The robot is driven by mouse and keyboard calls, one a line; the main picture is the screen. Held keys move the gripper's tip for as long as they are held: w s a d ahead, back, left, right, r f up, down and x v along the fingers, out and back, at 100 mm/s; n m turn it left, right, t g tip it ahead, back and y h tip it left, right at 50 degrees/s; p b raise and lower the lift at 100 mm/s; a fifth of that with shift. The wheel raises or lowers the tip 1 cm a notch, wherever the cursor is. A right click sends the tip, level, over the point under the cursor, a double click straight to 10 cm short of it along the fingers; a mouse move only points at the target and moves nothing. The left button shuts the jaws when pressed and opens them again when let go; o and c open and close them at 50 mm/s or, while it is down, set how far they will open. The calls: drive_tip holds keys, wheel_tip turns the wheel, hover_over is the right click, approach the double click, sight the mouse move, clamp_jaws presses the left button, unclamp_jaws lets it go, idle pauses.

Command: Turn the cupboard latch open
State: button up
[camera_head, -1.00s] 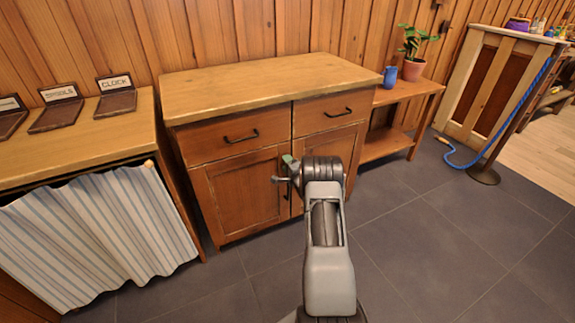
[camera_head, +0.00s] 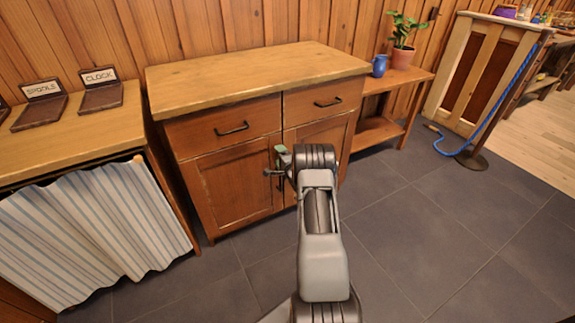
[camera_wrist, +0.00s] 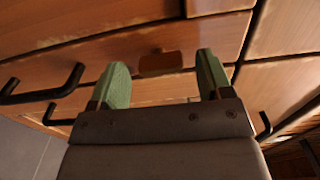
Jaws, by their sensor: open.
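The wooden cupboard (camera_head: 228,182) stands against the wall, with two drawers above two doors, and both doors look shut. The latch (camera_wrist: 160,63), a small brown wooden block, shows in the wrist view on the cupboard front. It lies crosswise in the gap between my green fingertips, with space at both ends. My gripper (camera_head: 277,161) is open and empty, in front of the cupboard near the line between the doors. It also shows in the wrist view (camera_wrist: 163,73). I cannot tell whether the fingertips reach past the latch. In the head view my arm hides the latch.
Black drawer handles (camera_head: 232,129) stick out above the doors. A curtained bench (camera_head: 95,235) stands close on the left. A low shelf (camera_head: 378,132) with a blue mug (camera_head: 379,66) and a potted plant (camera_head: 403,58) stands right.

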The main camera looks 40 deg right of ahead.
drive_tip(key=s+a+p, duration=0.1)
drive_tip(key=s+p, duration=0.2)
drive_tip(key=s, duration=0.9)
drive_tip(key=shift+s+a, duration=0.3)
drive_tip(key=shift+a, duration=0.05)
drive_tip(key=w+a+r+n+g+p, duration=0.1)
drive_tip(key=a+r+n+g+p, duration=0.25)
drive_tip(key=r, duration=0.65)
drive_tip(key=w+a+r+n+g+p, duration=0.1)
drive_tip(key=a+r+n+p, duration=0.1)
drive_tip(key=a+r+p, duration=0.5)
drive_tip(key=w+r+n+g+p, duration=0.1)
drive_tip(key=r+n+g+p, duration=0.2)
drive_tip(key=r, duration=0.9)
drive_tip(key=s+a+r+n+g+y+p, duration=0.1)
drive_tip(key=s+a+r+n+g+p, duration=0.2)
drive_tip(key=s, duration=0.9)
drive_tip(key=s+a+r+n+g+y+p, duration=0.1)
drive_tip(key=s+a+r+n+g+p, duration=0.2)
drive_tip(key=s+a+r+n+p, duration=0.5)
drive_tip(key=s+a+r+p, duration=0.4)
drive_tip(key=a+r, duration=0.4)
drive_tip(key=r, duration=0.2)
drive_tip(key=shift+a+r+g+y, duration=0.15)
drive_tip(key=shift+r+g+y, duration=0.15)
drive_tip(key=shift+g+y, duration=0.1)
